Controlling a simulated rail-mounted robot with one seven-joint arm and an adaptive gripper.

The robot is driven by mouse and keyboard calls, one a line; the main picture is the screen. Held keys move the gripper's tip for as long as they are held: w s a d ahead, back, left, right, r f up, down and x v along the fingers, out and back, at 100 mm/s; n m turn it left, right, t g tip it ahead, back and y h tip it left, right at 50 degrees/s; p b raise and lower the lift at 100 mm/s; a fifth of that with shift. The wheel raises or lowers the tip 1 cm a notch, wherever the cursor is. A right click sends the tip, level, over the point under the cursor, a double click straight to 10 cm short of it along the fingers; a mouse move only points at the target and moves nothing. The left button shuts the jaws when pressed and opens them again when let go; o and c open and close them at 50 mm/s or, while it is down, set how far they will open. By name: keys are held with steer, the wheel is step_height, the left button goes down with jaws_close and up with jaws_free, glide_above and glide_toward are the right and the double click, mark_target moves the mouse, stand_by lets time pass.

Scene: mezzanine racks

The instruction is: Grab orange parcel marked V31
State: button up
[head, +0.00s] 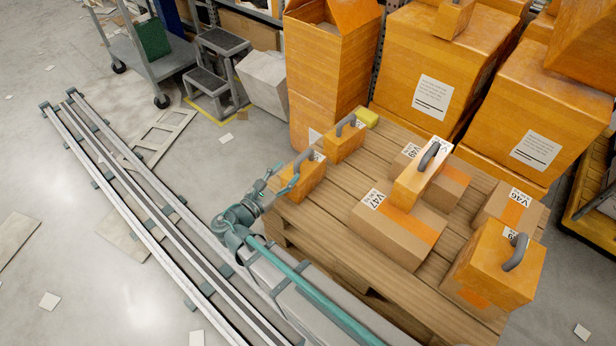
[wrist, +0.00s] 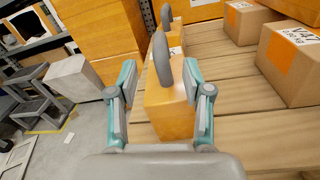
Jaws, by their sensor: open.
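Several orange parcels with grey handles stand on a wooden pallet; I cannot read V31 on any of them. The nearest orange parcel (head: 312,184) is at the pallet's left edge, its label mostly hidden. My gripper (head: 284,179) is open beside it. In the wrist view my gripper (wrist: 158,68) has its fingers on either side of this orange parcel (wrist: 167,110) and its upright grey handle (wrist: 161,58), with nothing clamped. Another orange parcel (head: 343,143) is just behind. A third orange parcel (head: 412,187) is mid-pallet, and a fourth orange parcel (head: 497,268) is at the right.
Brown cartons marked V47 (head: 385,228) and V36 (head: 500,205) share the pallet (head: 320,225). Large orange boxes (head: 445,70) stand behind. A step stool (head: 215,75) and rails (head: 130,185) are at the left.

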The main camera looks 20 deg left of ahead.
mark_target(296, 164)
steer(key=shift+b+x, duration=0.8)
steer(key=shift+x, duration=3.2)
jaws_close()
steer(key=shift+r, duration=0.1)
